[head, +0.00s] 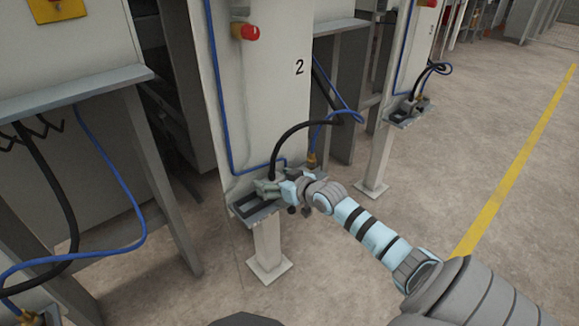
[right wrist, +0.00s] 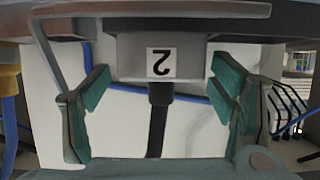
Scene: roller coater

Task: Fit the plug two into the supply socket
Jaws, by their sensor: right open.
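Plug two (right wrist: 190,55) is a grey block with a white label bearing an upside-down 2, in the right wrist view. Its black cable (right wrist: 157,125) hangs from it in that view. My right gripper (right wrist: 160,95) is open, with one green-padded finger on each side of the plug and gaps visible between. In the head view my right gripper (head: 283,190) is at the small shelf (head: 258,213) on the panel marked 2, and it hides most of the plug. I cannot pick out the supply socket with certainty. My left gripper is not in view.
A blue hose with a brass fitting (head: 311,160) stands beside the gripper. The white panel (head: 262,90) rises behind, with a red button (head: 250,32). Similar stations with cables stand left and right (head: 405,115). The floor (head: 440,170) on the right is clear.

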